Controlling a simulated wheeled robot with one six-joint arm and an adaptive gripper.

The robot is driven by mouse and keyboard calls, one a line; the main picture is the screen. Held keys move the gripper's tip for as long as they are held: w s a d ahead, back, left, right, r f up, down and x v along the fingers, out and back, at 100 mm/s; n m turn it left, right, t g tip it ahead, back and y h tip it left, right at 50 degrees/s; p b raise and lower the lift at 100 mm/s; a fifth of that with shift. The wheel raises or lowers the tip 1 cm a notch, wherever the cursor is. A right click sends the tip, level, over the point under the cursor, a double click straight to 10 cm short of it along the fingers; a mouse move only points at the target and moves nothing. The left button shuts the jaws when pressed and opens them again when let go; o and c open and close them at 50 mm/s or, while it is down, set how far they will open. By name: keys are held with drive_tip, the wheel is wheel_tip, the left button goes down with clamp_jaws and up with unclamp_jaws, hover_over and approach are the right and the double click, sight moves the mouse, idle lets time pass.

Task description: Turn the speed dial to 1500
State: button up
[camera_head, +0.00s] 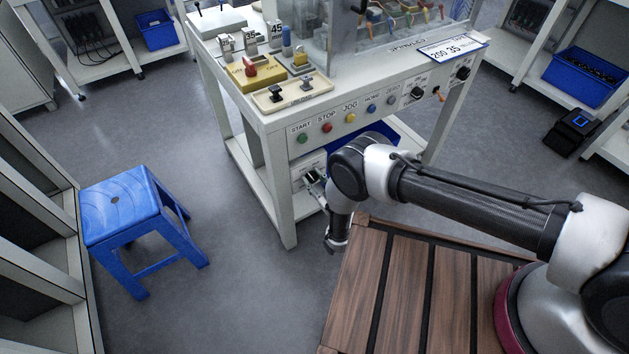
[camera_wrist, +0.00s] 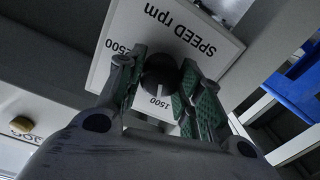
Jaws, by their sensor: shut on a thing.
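In the wrist view the speed dial (camera_wrist: 159,72) is a dark round knob on a white plate (camera_wrist: 120,72) marked "SPEED rpm". My gripper (camera_wrist: 167,90) has its green-padded fingers on both sides of the knob, shut on it. A white mark on the knob points toward the "1500" label (camera_wrist: 161,101). Another label ending in 500 is at the plate's left; its first digit is hard to read. In the head view my gripper (camera_head: 316,182) is at the low front panel under the bench; the dial is hidden there.
The bench (camera_head: 270,140) has a row of START, STOP and JOG buttons above my gripper. A blue bin (camera_head: 375,137) sits behind my arm under the bench. A blue stool (camera_head: 125,205) stands at the left, with open floor between it and the bench.

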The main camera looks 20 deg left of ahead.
drive_tip(key=shift+n, duration=0.5)
idle(0.3)
drive_tip(key=o, duration=1)
drive_tip(key=shift+o, duration=0.2)
drive_tip(key=v, duration=0.7)
drive_tip(key=shift+s+d, duration=0.2)
